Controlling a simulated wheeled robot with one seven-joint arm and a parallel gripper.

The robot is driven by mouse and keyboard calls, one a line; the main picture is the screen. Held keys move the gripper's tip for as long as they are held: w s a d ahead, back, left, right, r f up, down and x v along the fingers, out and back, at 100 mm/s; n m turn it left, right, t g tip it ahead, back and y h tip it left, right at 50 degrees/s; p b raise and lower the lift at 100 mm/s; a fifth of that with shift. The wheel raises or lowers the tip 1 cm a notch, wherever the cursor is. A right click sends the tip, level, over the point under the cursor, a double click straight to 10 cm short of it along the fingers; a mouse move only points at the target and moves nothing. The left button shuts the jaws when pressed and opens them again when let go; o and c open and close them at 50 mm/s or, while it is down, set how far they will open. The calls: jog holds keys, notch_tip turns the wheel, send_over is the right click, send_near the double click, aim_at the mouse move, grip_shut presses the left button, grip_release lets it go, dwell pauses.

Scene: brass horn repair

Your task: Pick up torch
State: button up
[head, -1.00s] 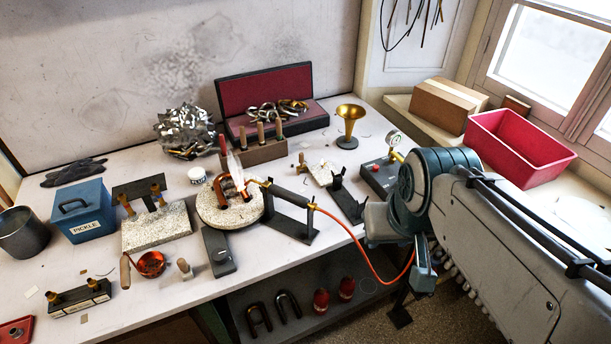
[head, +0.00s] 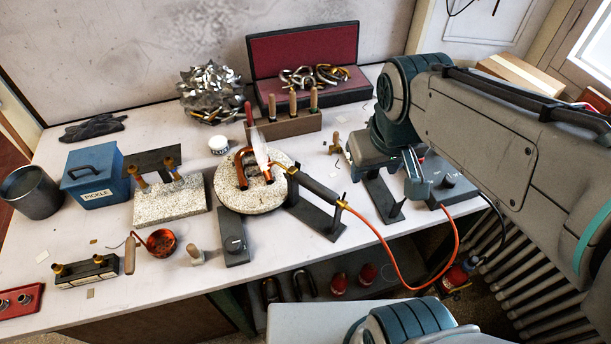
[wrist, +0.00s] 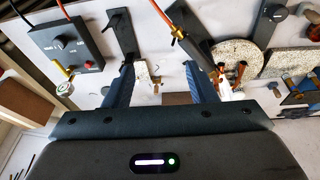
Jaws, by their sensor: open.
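The torch (head: 320,188) has a dark handle, a brass fitting at its hose end and a lit nozzle. It rests on a black stand (head: 318,217), its flame pointing at bent copper tubing (head: 242,168) on a round speckled block (head: 226,198). An orange hose runs from its back end. In the wrist view the torch (wrist: 194,50) lies beyond and beside the right finger, which partly overlaps it. My gripper (wrist: 159,65) is open and empty, fingers spread. In the head view it is right of the torch, partly hidden by my arm.
A second black stand (head: 383,196) and a regulator box (head: 447,183) are close to my gripper. A wooden tool block (head: 285,125) and an open red-lined case (head: 300,97) stand behind. A blue pickle box (head: 92,180) is at left. The front left bench has free patches.

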aim_at(314, 184)
jog(key=w+a+f+n+g+h+b, duration=0.1)
jog(key=w+a+f+n+b, duration=0.1)
jog(key=w+a+n, duration=0.25)
jog(key=w+a+f+n+b, duration=0.1)
jog(key=w+a+f+n, duration=0.2)
jog(key=a, duration=0.3)
jog(key=f, duration=0.4)
jog(key=w+f+p, duration=0.1)
jog(key=f, duration=0.3)
jog(key=w+d+f, duration=0.1)
jog(key=f, duration=0.4)
jog(key=c, duration=1)
